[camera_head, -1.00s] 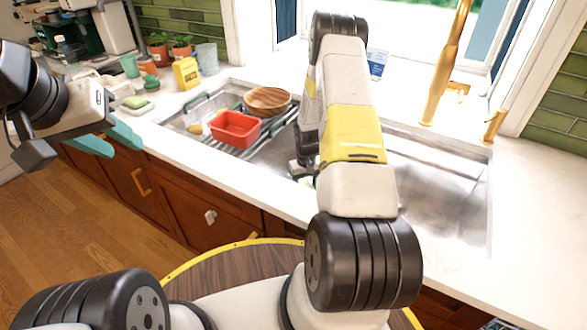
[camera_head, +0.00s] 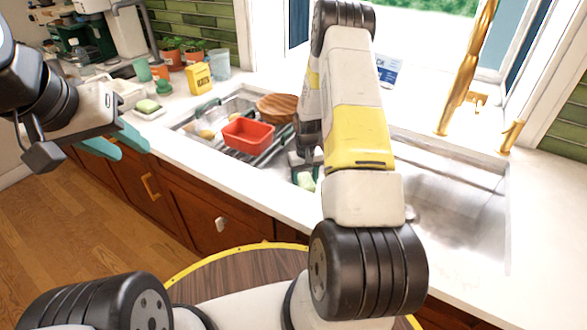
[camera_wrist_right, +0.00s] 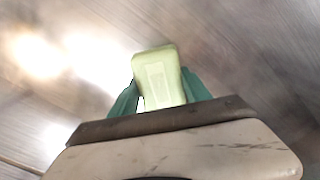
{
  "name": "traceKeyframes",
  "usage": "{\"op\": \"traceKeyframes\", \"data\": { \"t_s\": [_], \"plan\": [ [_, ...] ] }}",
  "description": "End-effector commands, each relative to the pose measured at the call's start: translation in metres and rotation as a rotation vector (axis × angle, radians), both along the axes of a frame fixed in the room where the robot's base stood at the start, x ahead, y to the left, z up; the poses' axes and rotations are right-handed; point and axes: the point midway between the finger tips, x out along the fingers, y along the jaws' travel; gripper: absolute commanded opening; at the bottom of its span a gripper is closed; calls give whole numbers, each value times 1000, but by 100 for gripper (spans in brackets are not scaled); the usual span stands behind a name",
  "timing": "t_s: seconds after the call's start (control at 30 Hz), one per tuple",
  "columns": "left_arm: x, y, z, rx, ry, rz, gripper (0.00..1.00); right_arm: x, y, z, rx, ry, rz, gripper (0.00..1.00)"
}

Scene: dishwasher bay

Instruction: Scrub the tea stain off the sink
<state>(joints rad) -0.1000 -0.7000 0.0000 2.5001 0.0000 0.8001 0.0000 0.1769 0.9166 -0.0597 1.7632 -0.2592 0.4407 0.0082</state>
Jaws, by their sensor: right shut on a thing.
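My right gripper (camera_wrist_right: 162,90) is shut on a pale green sponge-like block (camera_wrist_right: 158,76), which sits between its teal fingers in the right wrist view. Behind the block is the brushed metal of the sink (camera_wrist_right: 250,50), with bright glare spots. In the head view the block (camera_head: 306,182) shows low beside my right forearm, over the sink (camera_head: 455,190); contact with the metal cannot be told. A dull grey patch (camera_head: 440,218) shows in the right basin; whether it is the tea stain or a reflection is unclear. My left gripper (camera_head: 122,147) is open and empty, left of the sink.
A red tub (camera_head: 248,133) and a wooden bowl (camera_head: 277,107) stand in the left part of the sink. A golden faucet (camera_head: 466,70) rises behind it. The right counter is clear.

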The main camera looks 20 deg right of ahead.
Motion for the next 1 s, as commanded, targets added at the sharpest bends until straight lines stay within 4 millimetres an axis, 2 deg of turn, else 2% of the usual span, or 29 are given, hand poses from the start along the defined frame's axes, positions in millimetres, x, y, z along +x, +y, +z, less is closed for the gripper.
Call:
{"op": "traceKeyframes", "data": {
  "t_s": [0.37,1.0],
  "plan": [
    [0,0,0,0,0,0,36,4,4,31,0,0,1,12],
    [0,0,0,0,0,0,36,5,4,35,1,0,3,12]
  ]
}}
